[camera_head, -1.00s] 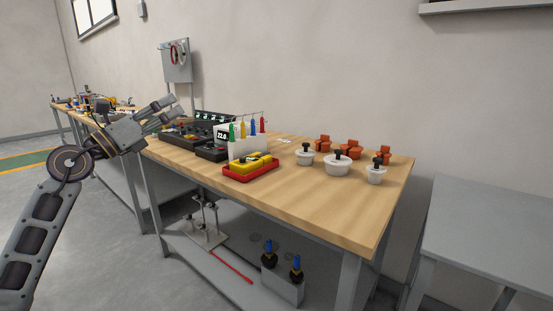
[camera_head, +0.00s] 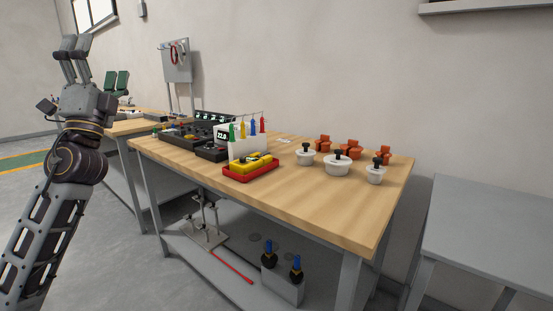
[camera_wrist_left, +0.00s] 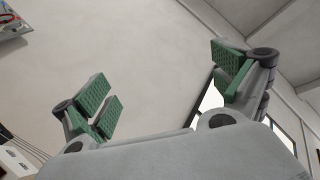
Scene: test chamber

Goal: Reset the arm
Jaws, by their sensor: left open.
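My left arm (camera_head: 45,220) rises at the left of the head view, bent up from the lower left corner. My left gripper (camera_head: 96,62) points upward at its top. One finger shows its grey back, and the other shows dark green pads to the right of it. The fingers are wide apart with nothing between them. In the left wrist view the open gripper (camera_wrist_left: 168,82) shows two separated fingers with green pads against a pale wall. The gripper is apart from the workbench (camera_head: 300,205), to its left. My right gripper is not in view.
The workbench holds a red tray (camera_head: 238,174) with a yellow device, colored droppers (camera_head: 253,126), white lidded pots (camera_head: 337,167) and orange blocks (camera_head: 350,148). A grey table (camera_head: 490,225) stands at right. A tool panel (camera_head: 176,62) hangs on the wall. Open floor lies at left.

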